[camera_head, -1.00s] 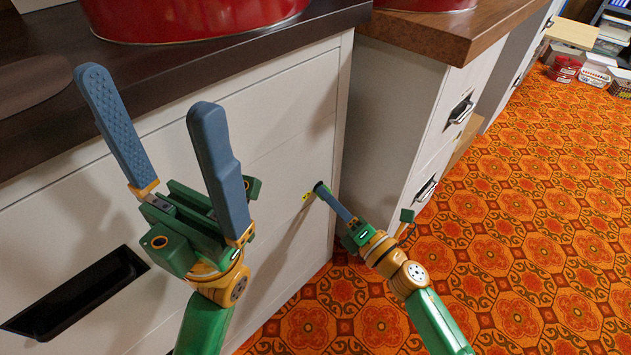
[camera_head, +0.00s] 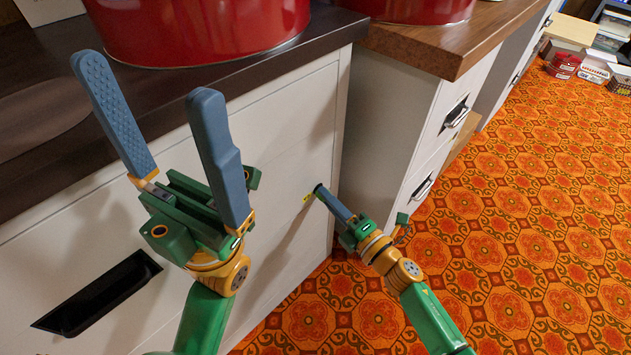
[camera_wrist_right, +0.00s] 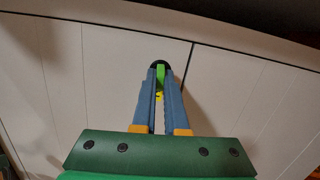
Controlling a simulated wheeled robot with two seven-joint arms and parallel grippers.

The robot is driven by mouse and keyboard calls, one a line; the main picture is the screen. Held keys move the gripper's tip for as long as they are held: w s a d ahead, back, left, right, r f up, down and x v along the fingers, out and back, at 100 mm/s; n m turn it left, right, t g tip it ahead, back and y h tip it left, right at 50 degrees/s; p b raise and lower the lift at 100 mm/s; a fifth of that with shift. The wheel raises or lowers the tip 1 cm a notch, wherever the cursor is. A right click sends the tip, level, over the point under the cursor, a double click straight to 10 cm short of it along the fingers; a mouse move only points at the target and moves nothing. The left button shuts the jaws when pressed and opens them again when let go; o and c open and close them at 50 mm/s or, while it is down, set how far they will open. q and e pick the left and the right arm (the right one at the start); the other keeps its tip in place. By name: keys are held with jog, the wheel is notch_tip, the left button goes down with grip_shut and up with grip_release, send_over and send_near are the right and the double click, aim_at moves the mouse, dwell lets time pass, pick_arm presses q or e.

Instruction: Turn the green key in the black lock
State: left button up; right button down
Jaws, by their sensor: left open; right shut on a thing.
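The green key (camera_wrist_right: 160,76) shows between the fingertips of my right gripper (camera_wrist_right: 160,82) in the right wrist view. The black lock (camera_wrist_right: 160,64) shows as a dark round edge just beyond the fingertips, on the white cabinet front. In the head view the lock (camera_head: 318,188) is a small dark spot at the tips of my right gripper (camera_head: 325,196), which is shut on the key; the fingers hide most of it. How far the key is turned I cannot tell. My left gripper (camera_head: 138,80) is open and empty, raised in front of the cabinet at the left.
A yellow tag (camera_head: 307,198) is beside the lock. The white cabinet (camera_head: 290,120) has a dark top (camera_head: 40,130) bearing a red tin (camera_head: 200,30). A black recessed handle (camera_head: 98,293) lies below my left gripper. Patterned orange carpet (camera_head: 530,220) is open at the right.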

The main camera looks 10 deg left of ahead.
jog(key=shift+r+m, duration=0.1)
jog(key=shift+m, duration=0.4)
jog(key=shift+r+m+p, duration=0.15)
jog(key=shift+m+p, duration=1)
jog(key=shift+m, duration=0.05)
jog(key=c, duration=0.9)
grip_release()
jog(key=shift+w+a, duration=0.1)
jog(key=shift+a, duration=0.05)
jog(key=shift+f, duration=0.2)
jog(key=shift+c, duration=0.3)
